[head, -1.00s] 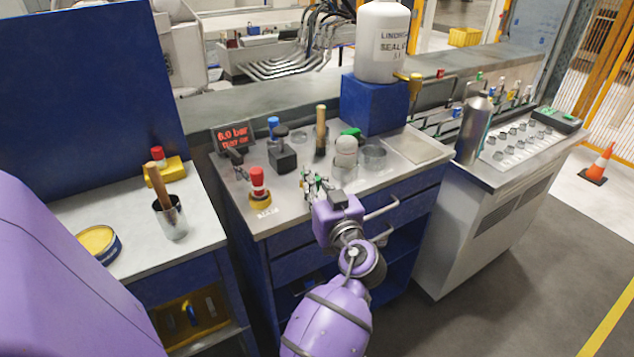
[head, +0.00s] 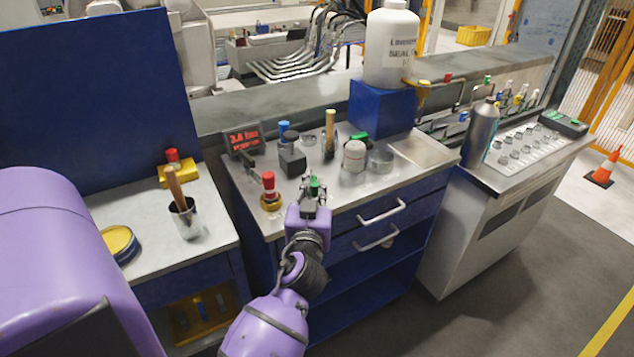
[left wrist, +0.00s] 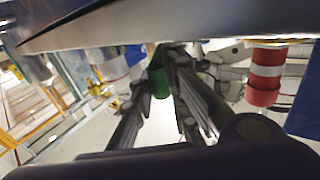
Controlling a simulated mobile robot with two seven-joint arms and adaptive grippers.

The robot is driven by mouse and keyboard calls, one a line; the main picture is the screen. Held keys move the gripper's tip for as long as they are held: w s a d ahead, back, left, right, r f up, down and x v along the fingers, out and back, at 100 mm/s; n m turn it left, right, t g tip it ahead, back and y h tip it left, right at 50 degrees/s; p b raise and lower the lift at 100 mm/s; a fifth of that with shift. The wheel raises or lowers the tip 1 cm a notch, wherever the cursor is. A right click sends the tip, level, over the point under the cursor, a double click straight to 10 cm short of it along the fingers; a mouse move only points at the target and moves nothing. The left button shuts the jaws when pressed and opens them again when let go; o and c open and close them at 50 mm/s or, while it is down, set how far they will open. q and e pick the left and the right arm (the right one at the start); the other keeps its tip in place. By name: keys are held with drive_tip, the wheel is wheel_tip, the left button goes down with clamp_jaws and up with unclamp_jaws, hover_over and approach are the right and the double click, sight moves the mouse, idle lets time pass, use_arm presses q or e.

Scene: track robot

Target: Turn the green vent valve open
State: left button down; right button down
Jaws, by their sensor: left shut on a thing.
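The green vent valve knob (head: 314,185) stands near the front edge of the metal bench top (head: 345,195). My left gripper (head: 312,193) is at it, with its purple body in front of the bench edge. In the left wrist view the green knob (left wrist: 158,82) sits between the dark fingers (left wrist: 165,95), which are shut on it. The lower part of the valve is hidden by my gripper. A red display (head: 243,140) at the back left of the bench reads about 3.8 bar. My right gripper is not in view.
A red-topped valve (head: 268,185) stands close left of the gripper; its red and white part shows in the wrist view (left wrist: 265,75). A black block (head: 292,162), a grey-white dome (head: 354,156) and a wooden-handled tool (head: 329,135) stand behind. Drawer handles (head: 380,211) jut out front.

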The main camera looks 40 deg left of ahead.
use_arm(q)
drive_tip(key=shift+s+a+r+m+t+h+p, duration=0.15)
drive_tip(key=shift+m+t+h+p, duration=0.45)
drive_tip(key=shift+h, duration=0.3)
drive_tip(key=shift+s+a+f+m+t+h+p, duration=0.1)
drive_tip(key=shift+m+t+h+p, duration=0.3)
drive_tip(key=shift+m+h+p, duration=0.4)
drive_tip(key=shift+h, duration=0.4)
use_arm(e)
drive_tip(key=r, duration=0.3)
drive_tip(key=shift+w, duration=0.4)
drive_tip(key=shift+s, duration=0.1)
use_arm(q)
drive_tip(key=c, duration=1.7)
unclamp_jaws()
drive_tip(key=shift+d, duration=0.1)
drive_tip(key=shift+a, duration=0.2)
drive_tip(key=shift+s, duration=0.25)
drive_tip(key=v, duration=1.1)
drive_tip(key=shift+s+d, duration=0.25)
drive_tip(key=shift+s, duration=0.05)
